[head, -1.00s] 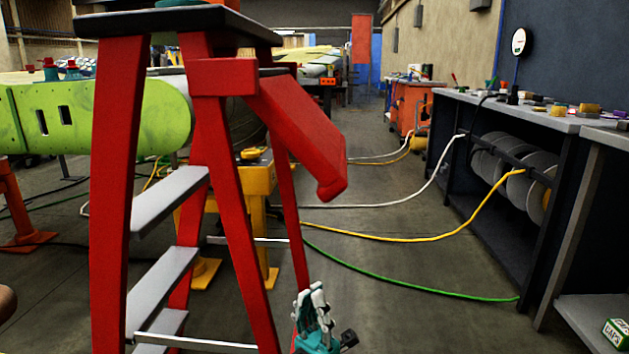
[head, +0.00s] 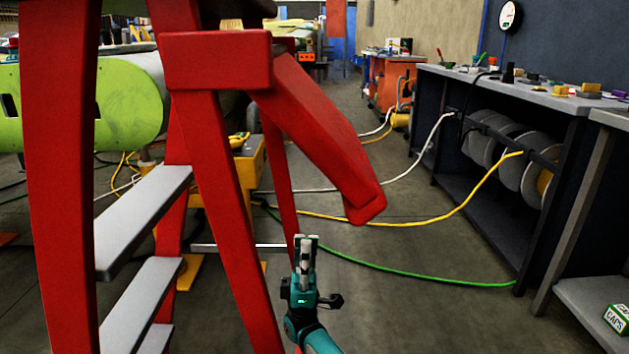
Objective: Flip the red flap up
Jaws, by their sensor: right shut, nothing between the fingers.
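The red flap (head: 318,135) hangs from the side of a red stepladder (head: 218,62) and slopes down to the right. Its lower end is a blunt lip near the middle of the head view. My right gripper (head: 305,240) is teal and grey, pointing up, below the flap's lower end and a little to its left in the picture. Its fingers are together with nothing between them. A gap shows between the fingertips and the flap. My left gripper is not in view.
The ladder's grey steps (head: 143,222) and red legs fill the left. A dark workbench (head: 500,82) with hose reels stands on the right. White, yellow and green hoses (head: 410,280) cross the floor. The floor right of the flap is open.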

